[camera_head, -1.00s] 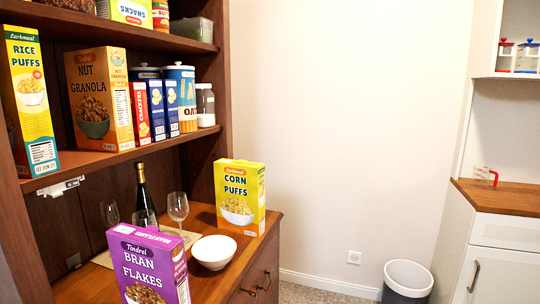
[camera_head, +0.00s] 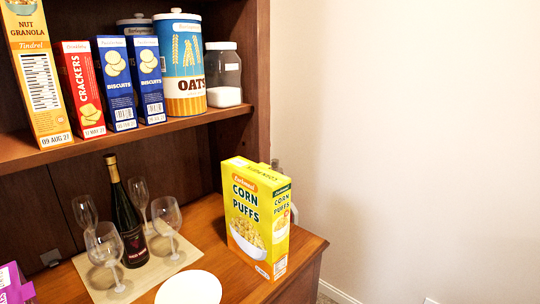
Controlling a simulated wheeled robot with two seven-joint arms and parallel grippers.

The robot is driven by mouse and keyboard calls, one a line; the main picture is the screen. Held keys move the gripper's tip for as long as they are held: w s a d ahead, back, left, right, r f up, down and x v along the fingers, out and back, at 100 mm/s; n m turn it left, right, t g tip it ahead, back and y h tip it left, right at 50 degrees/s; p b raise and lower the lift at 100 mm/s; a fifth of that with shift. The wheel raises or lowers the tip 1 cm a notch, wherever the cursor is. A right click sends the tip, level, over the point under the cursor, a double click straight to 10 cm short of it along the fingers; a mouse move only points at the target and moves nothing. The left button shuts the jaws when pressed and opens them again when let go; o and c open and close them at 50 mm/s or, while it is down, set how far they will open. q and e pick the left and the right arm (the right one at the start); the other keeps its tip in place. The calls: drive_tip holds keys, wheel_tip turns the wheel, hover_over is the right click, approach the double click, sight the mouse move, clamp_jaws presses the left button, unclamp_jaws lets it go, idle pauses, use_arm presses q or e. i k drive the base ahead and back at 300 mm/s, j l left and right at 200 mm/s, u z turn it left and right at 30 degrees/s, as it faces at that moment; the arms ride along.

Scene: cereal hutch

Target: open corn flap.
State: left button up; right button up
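The yellow Corn Puffs box (camera_head: 257,222) stands upright on the right part of the wooden counter. Its front, with a picture of a white bowl of cereal, and its narrow right side both show. Its printed yellow top (camera_head: 252,172) looks flat and closed; the edges of the flap are too small to make out. Small grey and white shapes show just behind the box's right edge, and I cannot tell what they are. Neither of my grippers is in view.
A dark wine bottle (camera_head: 127,215) and several wine glasses stand on a mat left of the box. A shelf (camera_head: 125,142) with several packages overhangs the counter's back left. Right of the box is open space.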

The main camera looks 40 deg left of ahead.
sight(260, 171)
drive_tip(key=i+l+u, duration=0.1)
drive_tip(key=i+u, duration=0.2)
drive_tip(key=u, duration=0.2)
drive_tip(key=i+l+u, duration=0.2)
drive_tip(key=u, duration=0.25)
drive_tip(key=i+l+u, duration=0.35)
drive_tip(key=u, duration=0.15)
drive_tip(key=i+l+u, duration=0.15)
drive_tip(key=l+u, duration=0.3)
drive_tip(key=i+l+u, duration=0.15)
drive_tip(key=l+u, duration=1.3)
drive_tip(key=j, duration=0.05)
